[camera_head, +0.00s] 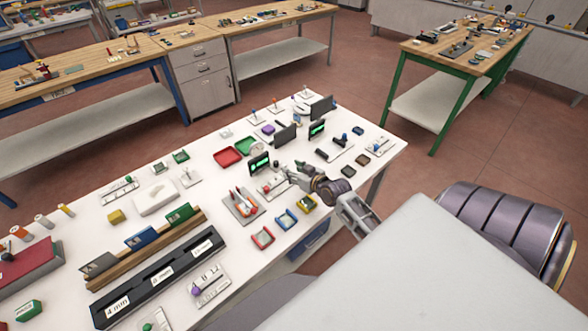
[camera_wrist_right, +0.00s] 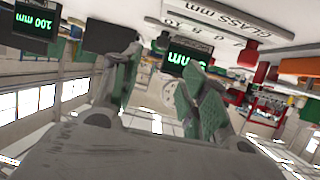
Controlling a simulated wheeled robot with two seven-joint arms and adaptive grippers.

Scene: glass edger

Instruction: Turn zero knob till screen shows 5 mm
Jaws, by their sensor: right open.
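My right gripper (camera_head: 288,172) reaches in from the right over the white table, beside a small dark screen with green text (camera_head: 260,163). A pale plate marked "GLASS mm" (camera_wrist_right: 225,28) with a row of numbers is upside down at the top. I cannot make out which part is the zero knob. My left gripper is not in view.
Another green-lit screen (camera_head: 317,130) stands farther back. Red (camera_head: 228,156) and green trays are farther left. The table's right end has some bare room.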

